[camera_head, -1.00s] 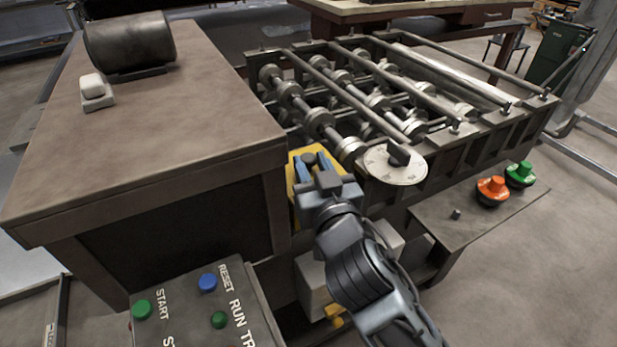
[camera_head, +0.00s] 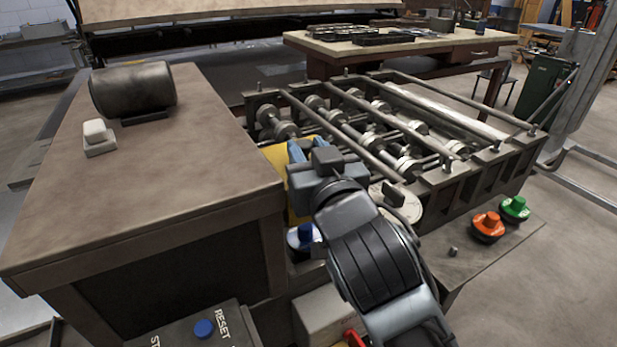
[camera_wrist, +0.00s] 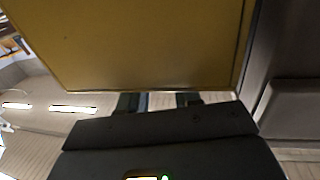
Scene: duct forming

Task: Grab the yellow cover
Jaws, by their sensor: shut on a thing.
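The yellow cover (camera_head: 275,158) is a flat plate beside the machine's roller frame, at the right end of the brown bench, in the head view. My gripper (camera_head: 300,152) is shut on it, and my gripper and wrist hide much of the plate. In the wrist view the cover (camera_wrist: 135,45) fills the upper middle, with its lower edge at the fingertips (camera_wrist: 160,101). A blue and white knob (camera_head: 304,235) shows just below the cover and gripper.
The roller machine (camera_head: 480,160) stands to the right, with a round dial (camera_head: 408,207) close to my wrist. An orange button (camera_head: 487,224) and a green button (camera_head: 515,206) sit on a low shelf. The bench (camera_head: 200,140) carries a dark cylinder (camera_head: 133,90).

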